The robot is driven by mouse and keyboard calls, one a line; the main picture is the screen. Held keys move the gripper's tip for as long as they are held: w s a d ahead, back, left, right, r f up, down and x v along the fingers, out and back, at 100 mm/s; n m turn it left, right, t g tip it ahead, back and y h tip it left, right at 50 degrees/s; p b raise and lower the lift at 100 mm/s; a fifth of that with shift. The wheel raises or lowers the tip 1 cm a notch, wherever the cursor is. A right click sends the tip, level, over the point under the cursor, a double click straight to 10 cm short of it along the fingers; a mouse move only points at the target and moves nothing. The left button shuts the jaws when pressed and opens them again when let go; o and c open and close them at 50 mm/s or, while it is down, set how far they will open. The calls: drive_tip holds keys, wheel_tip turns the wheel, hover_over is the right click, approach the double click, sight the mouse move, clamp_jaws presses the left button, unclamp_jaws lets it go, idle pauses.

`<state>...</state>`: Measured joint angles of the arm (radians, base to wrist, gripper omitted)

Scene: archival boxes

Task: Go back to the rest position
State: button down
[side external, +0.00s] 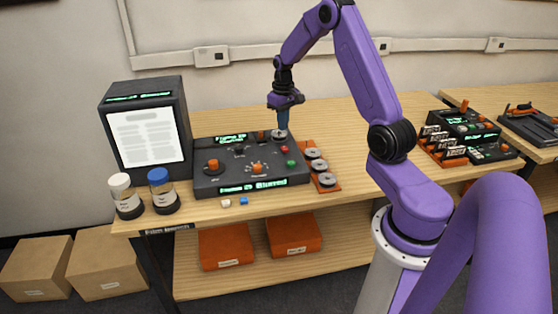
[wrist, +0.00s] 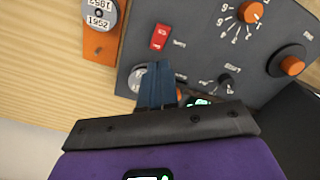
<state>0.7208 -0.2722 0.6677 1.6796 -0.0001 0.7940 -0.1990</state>
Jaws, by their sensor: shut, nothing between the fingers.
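My gripper (side external: 283,122) points straight down over the back right corner of the dark control console (side external: 210,188). Its blue fingers are shut with nothing between them. A silver round part (side external: 279,134) lies just under the fingertips; I cannot tell whether they touch it. In the wrist view my gripper (wrist: 157,72) shows as shut blue fingers in front of the console face, partly covering the silver round part (wrist: 138,76). A red switch (wrist: 159,37) is close by, and an orange knob (wrist: 250,11) is farther to the right.
An orange rack (side external: 333,187) with silver reels stands right of the console. A monitor (side external: 144,136) and two jars (side external: 124,195) (side external: 162,190) stand left. Small white (side external: 226,203) and blue (side external: 244,201) pieces lie in front. More equipment (side external: 462,135) stands right. Bare tabletop (side external: 345,125) lies behind my arm.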

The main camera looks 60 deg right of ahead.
drive_tip(key=s+a+r+n, duration=0.2)
drive_tip(key=s+a+r, duration=0.1)
drive_tip(key=a, duration=0.6)
drive_tip(key=s+a+r+n, duration=0.2)
drive_tip(key=a+r+n, duration=0.1)
drive_tip(key=a, duration=0.5)
drive_tip(key=s+a+r+n, duration=0.2)
drive_tip(key=s+a, duration=0.1)
drive_tip(key=a, duration=0.6)
drive_tip(key=s+a+r+n, duration=0.1)
drive_tip(key=s+a+n, duration=0.2)
drive_tip(key=s, duration=0.8)
drive_tip(key=s+a+r+n, duration=0.1)
drive_tip(key=s+a+n, duration=0.2)
drive_tip(key=s, duration=0.8)
drive_tip(key=shift+s+r+n, duration=0.35)
drive_tip(key=shift+s+n, duration=0.05)
drive_tip(key=shift+n, duration=0.8)
